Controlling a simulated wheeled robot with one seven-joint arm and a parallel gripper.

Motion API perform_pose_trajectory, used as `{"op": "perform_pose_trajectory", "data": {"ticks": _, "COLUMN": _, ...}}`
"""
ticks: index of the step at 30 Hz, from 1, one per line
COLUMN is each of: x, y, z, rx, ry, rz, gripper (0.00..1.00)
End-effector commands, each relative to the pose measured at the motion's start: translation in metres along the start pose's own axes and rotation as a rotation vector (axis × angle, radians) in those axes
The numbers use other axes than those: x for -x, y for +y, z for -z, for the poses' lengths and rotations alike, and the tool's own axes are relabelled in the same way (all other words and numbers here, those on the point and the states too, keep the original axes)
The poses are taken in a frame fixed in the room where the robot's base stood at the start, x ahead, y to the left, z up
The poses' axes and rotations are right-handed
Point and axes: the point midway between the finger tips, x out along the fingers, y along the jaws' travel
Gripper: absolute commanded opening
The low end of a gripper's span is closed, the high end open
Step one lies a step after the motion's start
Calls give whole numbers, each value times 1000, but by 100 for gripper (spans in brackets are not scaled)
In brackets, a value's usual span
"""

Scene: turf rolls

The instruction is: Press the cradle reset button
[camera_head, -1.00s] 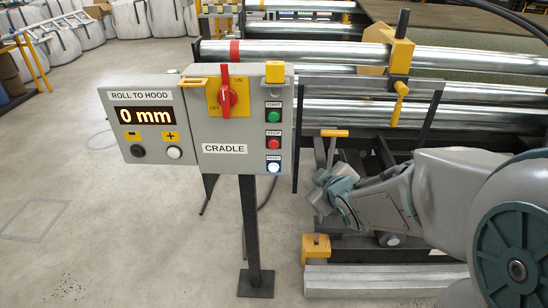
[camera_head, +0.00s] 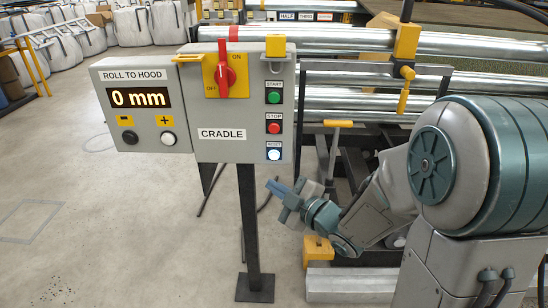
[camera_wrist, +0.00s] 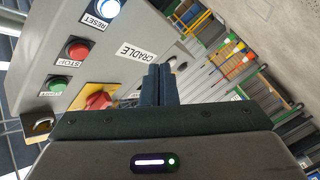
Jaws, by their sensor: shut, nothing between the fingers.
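The cradle control box (camera_head: 222,135) stands on a dark post, with a red rotary switch (camera_head: 225,80) on a yellow plate. Down its right side are a green start button (camera_head: 273,98), a red stop button (camera_head: 273,128) and a white, lit reset button (camera_head: 273,155). The reset button also shows at the top of the wrist view (camera_wrist: 107,9). My gripper (camera_head: 275,187) is shut and empty, just below the box and below the reset button, apart from it. In the wrist view its closed fingers (camera_wrist: 158,82) cover part of the box front.
A roll-to-hood box (camera_head: 140,105) reading 0 mm joins the cradle box on the left. Metal rollers (camera_head: 350,40) and a dark frame with a yellow handle (camera_head: 338,123) stand behind. Floor to the left is open.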

Motion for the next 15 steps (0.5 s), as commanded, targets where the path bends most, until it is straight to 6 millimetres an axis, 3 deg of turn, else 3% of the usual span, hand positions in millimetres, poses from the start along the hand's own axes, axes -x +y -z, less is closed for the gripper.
{"op": "perform_pose_trajectory", "data": {"ticks": 15, "x": -42, "y": 32, "z": -31, "rx": -1, "ry": -3, "rz": 0, "gripper": 0}}
